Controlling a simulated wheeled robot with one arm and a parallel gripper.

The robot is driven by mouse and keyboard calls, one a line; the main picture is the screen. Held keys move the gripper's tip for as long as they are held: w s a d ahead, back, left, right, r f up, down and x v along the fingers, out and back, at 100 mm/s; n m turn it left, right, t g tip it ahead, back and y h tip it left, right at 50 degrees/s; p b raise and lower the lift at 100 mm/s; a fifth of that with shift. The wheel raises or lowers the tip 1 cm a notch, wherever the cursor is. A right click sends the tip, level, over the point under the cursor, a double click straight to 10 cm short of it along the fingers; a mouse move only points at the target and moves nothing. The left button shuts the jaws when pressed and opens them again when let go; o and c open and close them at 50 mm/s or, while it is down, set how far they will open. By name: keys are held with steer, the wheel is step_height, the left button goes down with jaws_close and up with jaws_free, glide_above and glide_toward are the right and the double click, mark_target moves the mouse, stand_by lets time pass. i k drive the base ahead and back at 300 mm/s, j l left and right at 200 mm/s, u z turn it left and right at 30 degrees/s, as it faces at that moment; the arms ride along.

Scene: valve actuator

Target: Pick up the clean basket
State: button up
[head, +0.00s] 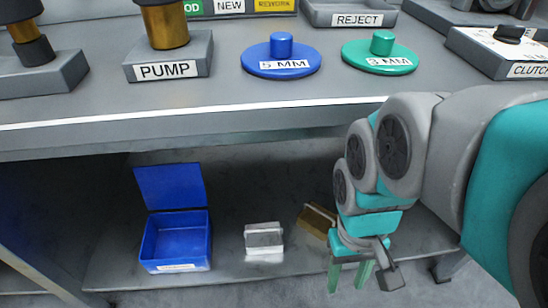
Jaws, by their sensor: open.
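A small light-grey, box-shaped piece (263,237) sits on the lower shelf, right of the blue box. It looks like the clean basket, but I can read no label on it. A similar brown-gold piece (317,219) lies tilted farther right, partly hidden behind my gripper. My gripper (348,288) points down with its two green fingers apart and nothing between them. It is to the right of and lower in the picture than both pieces, touching neither as far as I can see.
An open blue box (178,240) with its lid up stands on the lower shelf (110,265). The bench top (200,110) overhangs the shelf. On it are the PUMP block (168,71), the 5 MM disc (281,62), the 3 MM disc (379,58) and the CLUTCH box (500,52).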

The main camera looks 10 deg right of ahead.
mark_target(264, 238)
steer(key=j+z, duration=0.3)
steer(key=k+j+z, duration=0.1)
steer(key=j+z, duration=0.15)
steer(key=j, duration=0.25)
steer(key=j+z, duration=0.3)
steer(key=k+j+z, duration=0.3)
steer(key=j, duration=0.15)
steer(key=k+j, duration=0.15)
steer(key=j, duration=0.25)
steer(key=k+j, duration=0.15)
steer(key=j, duration=0.25)
steer(key=k+j, duration=0.15)
steer(key=j, duration=0.25)
steer(key=k+j+z, duration=0.1)
steer(key=j, duration=0.3)
